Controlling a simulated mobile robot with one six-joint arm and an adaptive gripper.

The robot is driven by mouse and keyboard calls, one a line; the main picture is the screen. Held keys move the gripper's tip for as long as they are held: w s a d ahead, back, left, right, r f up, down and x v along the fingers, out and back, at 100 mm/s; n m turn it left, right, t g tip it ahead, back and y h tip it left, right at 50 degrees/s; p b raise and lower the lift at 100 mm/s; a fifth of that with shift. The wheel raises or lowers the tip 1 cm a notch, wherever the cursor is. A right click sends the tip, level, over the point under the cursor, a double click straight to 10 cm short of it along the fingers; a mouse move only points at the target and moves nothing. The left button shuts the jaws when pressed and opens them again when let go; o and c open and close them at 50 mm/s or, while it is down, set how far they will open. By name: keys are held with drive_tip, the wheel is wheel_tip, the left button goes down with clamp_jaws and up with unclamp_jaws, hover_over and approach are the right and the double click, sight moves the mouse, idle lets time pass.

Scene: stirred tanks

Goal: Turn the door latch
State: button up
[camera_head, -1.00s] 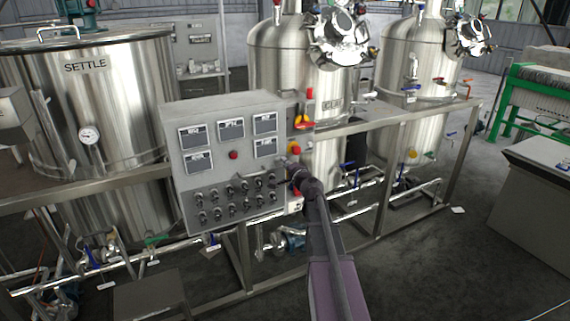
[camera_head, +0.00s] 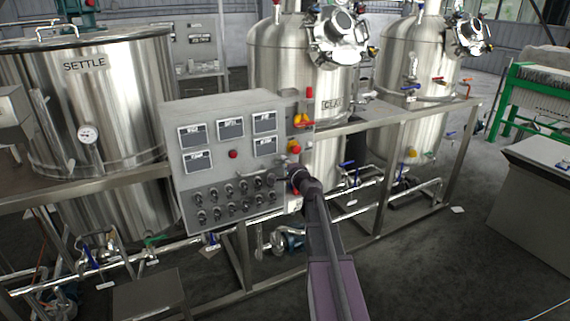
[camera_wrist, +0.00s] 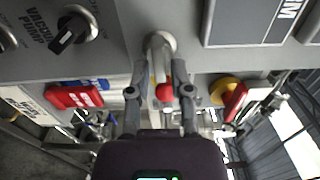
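The door latch (camera_wrist: 159,45) is a pale metal handle on the grey panel face. It shows in the upper middle of the wrist view, its round base against the panel and its lever between my fingers. My gripper (camera_wrist: 160,72) has one dark finger on each side of the lever, drawn in close, and looks shut on it; exact contact is hard to make out. In the head view my gripper (camera_head: 291,174) is at the lower right edge of the control panel (camera_head: 174,170), and the arm and gripper hide most of the latch there.
A black vacuum pump knob (camera_wrist: 70,34) is left of the latch. A red switch handle (camera_wrist: 74,97) is at the lower left, and a yellow-and-red switch (camera_wrist: 228,95) at the right. A settle tank (camera_head: 140,100) stands left of the panel. Steel rails (camera_head: 400,119) run to the right.

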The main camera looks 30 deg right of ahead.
idle(0.4)
drive_tip(key=shift+s, duration=6)
drive_tip(key=s+a+f+n+g+y+p, duration=0.1)
drive_tip(key=a+f+n+g+y, duration=0.2)
drive_tip(key=a, duration=0.4)
drive_tip(key=s+a+f+n+g+y+p, duration=0.1)
drive_tip(key=a+n+g, duration=0.1)
drive_tip(key=a+n, duration=0.35)
drive_tip(key=a+f+n+g+y+p, duration=0.1)
drive_tip(key=a+f+n+g+y, duration=0.15)
drive_tip(key=a, duration=0.55)
drive_tip(key=s+a+f+n+g+h+p, duration=0.1)
drive_tip(key=s+a+n+g+h, duration=0.1)
drive_tip(key=s, duration=0.3)
drive_tip(key=s+a+f+n+g+h+p, duration=0.1)
drive_tip(key=s+a+f+n+g+h, duration=0.1)
drive_tip(key=s+g, duration=0.3)
drive_tip(key=s+a+f+n+g+h+p, duration=0.1)
drive_tip(key=s+a+f+n+g+h, duration=0.1)
drive_tip(key=s, duration=0.3)
drive_tip(key=shift+a+f+n+g+h+p, duration=0.15)
drive_tip(key=shift+a+n+g+h+p, duration=0.2)
drive_tip(key=shift+n+g, duration=0.35)
drive_tip(key=shift+o, duration=0.2)
drive_tip(key=shift+w+d, duration=0.1)
drive_tip(key=shift+w, duration=0.1)
